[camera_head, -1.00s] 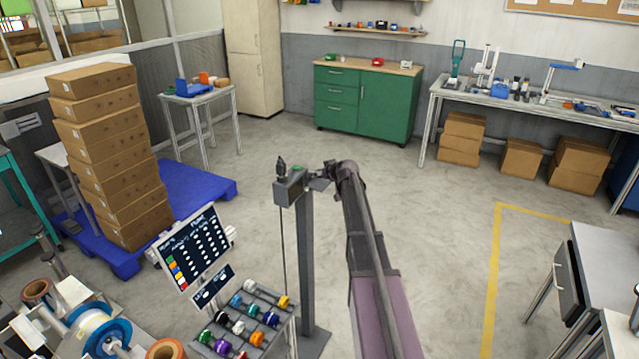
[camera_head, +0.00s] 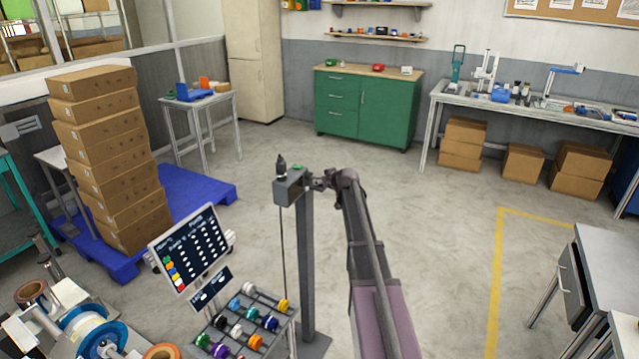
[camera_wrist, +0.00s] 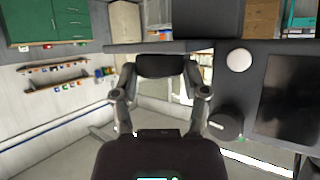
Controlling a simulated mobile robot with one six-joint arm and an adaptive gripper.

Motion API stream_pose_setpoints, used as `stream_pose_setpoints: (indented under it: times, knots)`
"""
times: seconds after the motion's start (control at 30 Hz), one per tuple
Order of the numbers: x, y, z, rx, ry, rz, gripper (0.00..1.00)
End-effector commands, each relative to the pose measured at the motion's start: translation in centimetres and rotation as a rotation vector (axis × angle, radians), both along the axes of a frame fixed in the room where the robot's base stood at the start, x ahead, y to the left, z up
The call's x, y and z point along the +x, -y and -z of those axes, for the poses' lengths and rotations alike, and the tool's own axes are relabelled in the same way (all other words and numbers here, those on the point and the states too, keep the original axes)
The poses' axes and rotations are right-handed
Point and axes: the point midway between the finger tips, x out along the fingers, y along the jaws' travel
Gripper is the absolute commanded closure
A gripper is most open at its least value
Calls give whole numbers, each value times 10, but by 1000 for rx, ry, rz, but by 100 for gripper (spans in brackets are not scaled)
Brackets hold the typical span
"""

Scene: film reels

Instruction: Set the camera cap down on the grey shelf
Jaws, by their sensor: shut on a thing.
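In the wrist view my gripper (camera_wrist: 161,75) is shut on a dark, wide, rounded piece, which I take to be the camera cap (camera_wrist: 160,66). It sits between the two fingertips. In the head view my gripper (camera_head: 317,183) is close to the right side of a grey box on a post; the cap is too small to make out there. A dark grey ledge (camera_wrist: 135,47), likely the grey shelf, runs just beyond the cap in the wrist view. I cannot tell whether the cap touches it.
The grey post (camera_head: 306,270) carries the box (camera_head: 291,187), with a dark upright part on top. In the wrist view a dark panel (camera_wrist: 285,92) with a white knob (camera_wrist: 239,60) and black disc (camera_wrist: 225,125) stands close right. A spool rack (camera_head: 243,325) is below left.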

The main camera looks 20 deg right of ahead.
Motion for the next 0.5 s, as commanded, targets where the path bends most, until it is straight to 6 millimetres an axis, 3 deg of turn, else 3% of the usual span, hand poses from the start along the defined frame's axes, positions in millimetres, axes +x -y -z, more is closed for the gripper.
stream_pose_setpoints:
  times: [0.1, 0.13, 0.2, 0.23, 0.5]
  knots:
    - [0, 0, 4, 0, 0, 0, 75]
    - [0, 0, 3, 0, 0, 0, 34]
    - [0, 0, 3, 0, 0, 0, 13]
    - [0, 0, 2, 0, 0, 0, 8]
    - [0, 1, 2, 0, 0, 1, 8]
